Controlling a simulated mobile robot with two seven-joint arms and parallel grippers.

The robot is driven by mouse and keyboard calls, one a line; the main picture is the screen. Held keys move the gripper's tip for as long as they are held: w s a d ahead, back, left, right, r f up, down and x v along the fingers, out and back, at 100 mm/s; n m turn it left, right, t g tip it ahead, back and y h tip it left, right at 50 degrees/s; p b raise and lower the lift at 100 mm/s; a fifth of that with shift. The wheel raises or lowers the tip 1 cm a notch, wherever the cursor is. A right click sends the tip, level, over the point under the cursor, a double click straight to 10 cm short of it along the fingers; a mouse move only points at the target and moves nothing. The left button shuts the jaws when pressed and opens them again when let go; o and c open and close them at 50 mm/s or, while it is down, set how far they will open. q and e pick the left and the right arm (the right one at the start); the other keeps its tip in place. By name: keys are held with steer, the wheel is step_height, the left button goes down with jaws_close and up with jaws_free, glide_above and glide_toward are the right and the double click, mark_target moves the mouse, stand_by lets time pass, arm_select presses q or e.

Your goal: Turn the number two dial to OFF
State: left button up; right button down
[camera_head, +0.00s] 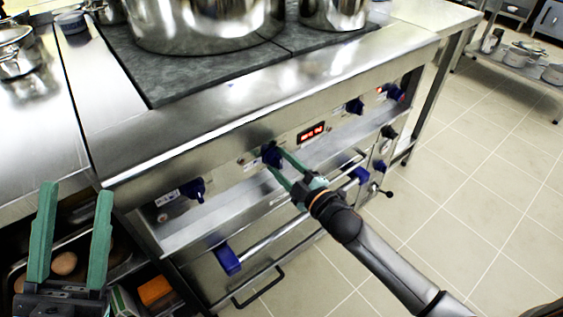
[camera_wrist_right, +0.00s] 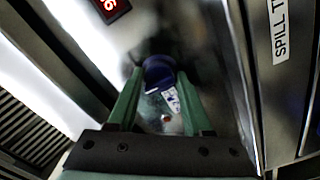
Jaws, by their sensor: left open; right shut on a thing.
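The stove's front panel carries several blue dials. My right gripper (camera_head: 283,165) is shut on one blue dial (camera_head: 271,154), left of the red display (camera_head: 311,132). In the right wrist view the green fingers (camera_wrist_right: 160,98) lie on either side of this dial (camera_wrist_right: 159,70), whose printed number I cannot read. Another blue dial (camera_head: 194,189) sits further left, and one more (camera_head: 354,106) sits right of the display. My left gripper (camera_head: 73,238) is open and empty, at the lower left beside the stove.
Large steel pots (camera_head: 205,25) stand on the dark cooktop (camera_head: 185,75). An oven handle bar (camera_head: 285,232) with blue ends runs below the panel. A lower handle (camera_head: 258,290) sticks out. Tiled floor (camera_head: 470,190) is clear at right.

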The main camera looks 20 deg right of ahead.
stand_by(0.3)
steer(key=shift+c, duration=1.6)
jaws_free()
arm_select(q)
steer(key=w+f+n+g+y+p, duration=0.1)
steer(key=w+f+n+y, duration=0.2)
steer(key=f, duration=0.2)
steer(key=w+a+f+n+g+y+p, duration=0.1)
steer(key=w+f+n+y, duration=0.2)
steer(key=f+y, duration=0.1)
steer(key=shift+w+f+y, duration=0.25)
steer(key=shift+f+y, duration=0.05)
steer(key=shift+f, duration=0.55)
arm_select(e)
steer(key=v, duration=1.2)
steer(key=shift+s, duration=0.25)
arm_select(q)
steer(key=shift+a, duration=0.1)
